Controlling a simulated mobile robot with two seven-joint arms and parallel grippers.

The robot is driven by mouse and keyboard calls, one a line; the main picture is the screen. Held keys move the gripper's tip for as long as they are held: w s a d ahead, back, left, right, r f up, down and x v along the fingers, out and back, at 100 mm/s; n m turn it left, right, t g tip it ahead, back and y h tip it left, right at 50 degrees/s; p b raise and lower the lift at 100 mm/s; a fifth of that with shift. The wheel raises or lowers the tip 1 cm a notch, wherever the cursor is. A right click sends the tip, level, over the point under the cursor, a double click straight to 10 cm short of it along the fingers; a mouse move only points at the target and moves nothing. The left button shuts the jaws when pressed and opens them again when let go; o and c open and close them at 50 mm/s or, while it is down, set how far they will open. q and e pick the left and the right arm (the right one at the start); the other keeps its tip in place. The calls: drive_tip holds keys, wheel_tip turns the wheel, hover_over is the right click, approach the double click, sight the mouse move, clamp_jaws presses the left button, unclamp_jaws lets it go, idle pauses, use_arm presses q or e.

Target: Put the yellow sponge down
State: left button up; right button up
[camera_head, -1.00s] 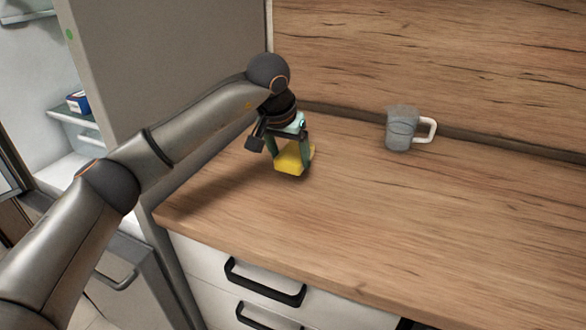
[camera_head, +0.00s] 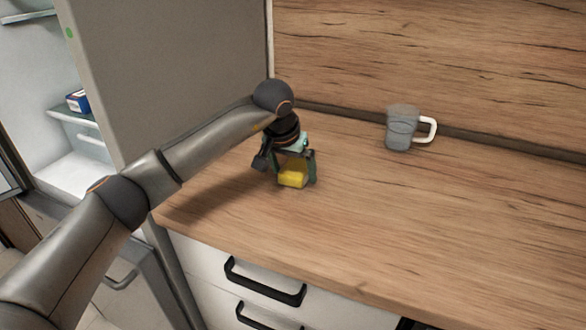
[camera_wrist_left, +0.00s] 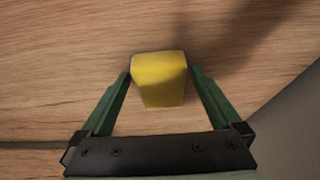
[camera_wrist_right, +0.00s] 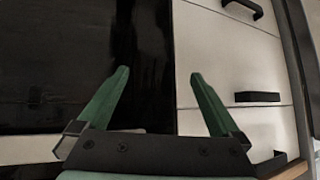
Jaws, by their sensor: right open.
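The yellow sponge (camera_head: 293,179) is a small block that appears to rest on the oak worktop (camera_head: 420,230), near its left end. My left gripper (camera_head: 293,177) is above it with its green fingers spread, one on each side. In the left wrist view the sponge (camera_wrist_left: 160,78) lies between the fingertips (camera_wrist_left: 161,72). A gap shows on its right side, and the left fingertip is very close to its edge. My right gripper (camera_wrist_right: 160,72) is open and empty, in front of the drawer fronts, and shows only in the right wrist view.
A grey mug (camera_head: 402,130) with a white handle stands at the back of the worktop, to the right. A tall grey panel (camera_head: 170,80) stands at the left, beside an open fridge (camera_head: 70,145). The worktop's middle and right are clear.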

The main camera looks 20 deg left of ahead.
use_arm(q)
drive_tip(key=shift+r, duration=0.1)
drive_tip(key=shift+r, duration=0.3)
drive_tip(key=v, duration=1.1)
drive_tip(key=shift+s+r+p, duration=0.2)
drive_tip(key=shift+r+p, duration=0.05)
drive_tip(key=shift+p, duration=0.2)
